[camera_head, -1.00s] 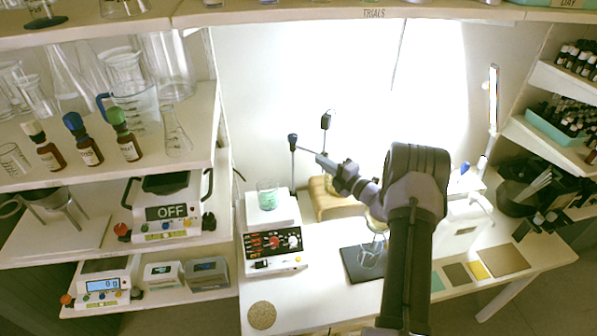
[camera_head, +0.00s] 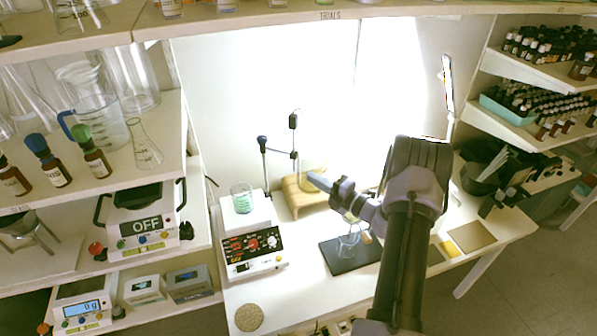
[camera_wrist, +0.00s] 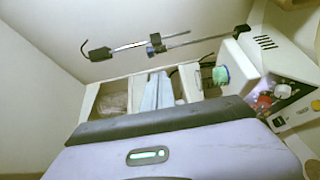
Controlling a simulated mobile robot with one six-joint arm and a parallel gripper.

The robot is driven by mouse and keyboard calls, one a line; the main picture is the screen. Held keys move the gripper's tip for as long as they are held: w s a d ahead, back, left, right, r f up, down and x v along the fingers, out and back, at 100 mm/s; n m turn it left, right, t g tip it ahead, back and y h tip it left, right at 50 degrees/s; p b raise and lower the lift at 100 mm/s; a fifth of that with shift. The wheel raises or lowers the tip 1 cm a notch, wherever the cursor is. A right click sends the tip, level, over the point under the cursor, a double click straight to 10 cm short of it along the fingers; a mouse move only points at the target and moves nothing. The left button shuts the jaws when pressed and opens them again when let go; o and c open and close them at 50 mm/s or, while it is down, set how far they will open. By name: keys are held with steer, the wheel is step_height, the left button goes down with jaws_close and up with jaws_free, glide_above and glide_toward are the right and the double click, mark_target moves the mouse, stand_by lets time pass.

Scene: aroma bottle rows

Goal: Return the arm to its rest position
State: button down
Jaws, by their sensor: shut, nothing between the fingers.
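My arm rises from the lower middle of the head view, bends at a dark elbow and points left. My gripper (camera_head: 319,182) is at its left end, above the bench and in front of the wooden stand (camera_head: 304,197). Its pale blue fingers are together with nothing between them. In the wrist view my gripper (camera_wrist: 158,82) shows its light blue fingers side by side beyond the large grey housing, which hides much of the lower picture.
A hotplate stirrer (camera_head: 250,248) bears a beaker of green contents (camera_head: 241,203). A rod stand (camera_head: 294,150) rises behind the gripper. A glass vessel (camera_head: 348,246) stands on a dark mat (camera_head: 334,262) beside my arm. Shelves of glassware and bottles flank both sides.

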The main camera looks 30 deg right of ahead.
steer(key=s+a+r+n+g+y+b, duration=0.2)
steer(key=a+r+n+g, duration=0.15)
steer(key=a+n, duration=0.5)
steer(key=s+a+r+n+g+y+b, duration=0.2)
steer(key=a+r+n+g+b, duration=0.3)
steer(key=a, duration=0.6)
steer(key=s+a+r+n+g+y, duration=0.1)
steer(key=s+a+n+g+y, duration=0.1)
steer(key=a+n, duration=0.75)
steer(key=s+a+f+n+g+h+b, duration=0.1)
steer(key=s+a+n+g+h+b, duration=0.1)
steer(key=s+a+n, duration=0.35)
steer(key=s+a+n+g+h+b, duration=0.2)
steer(key=s+n, duration=0.4)
steer(key=s, duration=0.2)
steer(key=s+d+f+n+t+h+b, duration=0.1)
steer(key=s+f+n+t+h+b, duration=0.1)
steer(key=s+n, duration=0.7)
steer(key=n+t+h+b, duration=0.1)
steer(key=n+h, duration=0.1)
steer(key=n, duration=0.1)
steer(key=shift+d+b, duration=0.35)
